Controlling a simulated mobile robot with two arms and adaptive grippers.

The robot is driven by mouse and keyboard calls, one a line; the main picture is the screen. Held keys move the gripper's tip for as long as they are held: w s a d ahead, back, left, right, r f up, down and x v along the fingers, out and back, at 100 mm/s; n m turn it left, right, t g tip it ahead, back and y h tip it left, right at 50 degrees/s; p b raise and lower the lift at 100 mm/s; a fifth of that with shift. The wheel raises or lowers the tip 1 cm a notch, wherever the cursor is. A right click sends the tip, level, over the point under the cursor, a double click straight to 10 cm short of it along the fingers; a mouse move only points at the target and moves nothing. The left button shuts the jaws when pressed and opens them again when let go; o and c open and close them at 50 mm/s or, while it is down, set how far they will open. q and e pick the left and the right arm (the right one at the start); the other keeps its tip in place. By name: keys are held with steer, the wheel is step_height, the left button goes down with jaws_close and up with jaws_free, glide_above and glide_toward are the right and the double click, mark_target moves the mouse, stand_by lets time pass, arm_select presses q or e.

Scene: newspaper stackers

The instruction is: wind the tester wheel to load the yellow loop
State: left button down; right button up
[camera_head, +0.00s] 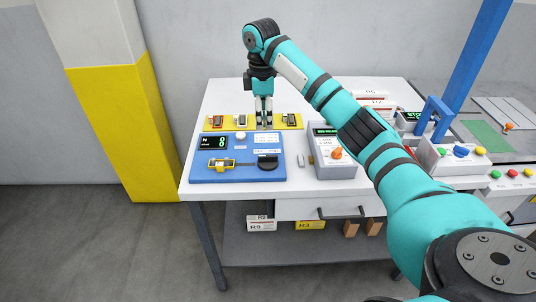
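The blue tester (205,175) lies on the front left of the white table, with a dark display (214,142) showing N and a green digit too small to read surely. A small yellow piece (221,164), perhaps the yellow loop, sits at its front left. A black round part (268,161), probably the wheel, is at its right. My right gripper (264,121) points down behind the tester, over the yellow strip tray (284,121). Its fingers are too small to tell whether they are open or hold anything. My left gripper is not in view.
The tray holds several small dark-topped pieces. A grey box with an orange knob (336,153) stands right of the tester, partly near my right arm. The table's back left (228,97) is clear.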

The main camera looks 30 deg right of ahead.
mark_target(268, 155)
steer(key=f, duration=0.5)
steer(key=d+f+p, duration=0.1)
steer(key=f, duration=0.4)
steer(key=f+p, duration=0.1)
steer(key=f, duration=0.4)
steer(key=shift+w+d, duration=0.1)
steer(key=shift+d, duration=0.1)
steer(key=shift+r, duration=0.1)
jaws_close()
